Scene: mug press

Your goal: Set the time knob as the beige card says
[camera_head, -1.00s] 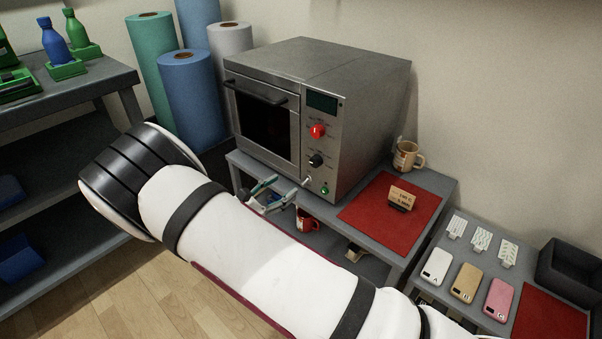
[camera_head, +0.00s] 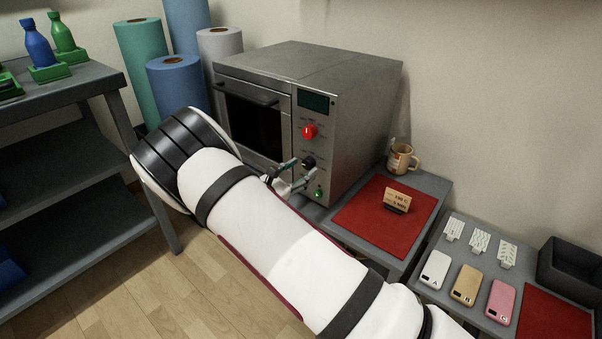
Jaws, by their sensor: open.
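The steel oven press (camera_head: 345,115) stands on a grey table. Its front panel carries a dark display (camera_head: 314,102), a red knob (camera_head: 309,132), a black knob (camera_head: 308,163) below it and a green button (camera_head: 319,193). The labels around the knobs are too small to read. The beige card (camera_head: 397,198) stands on a red mat (camera_head: 365,222); its two lines seem to give a temperature and minutes, but the digits are unclear. My gripper (camera_head: 304,170) is open, its fingers close to the black knob. I cannot tell whether they touch it.
A beige mug (camera_head: 400,159) stands behind the mat. A lower table at right holds several phones (camera_head: 466,284), white packs and a dark bin (camera_head: 574,270). Rolls (camera_head: 181,92) stand left of the oven. A grey shelf (camera_head: 60,88) with bottles is at far left.

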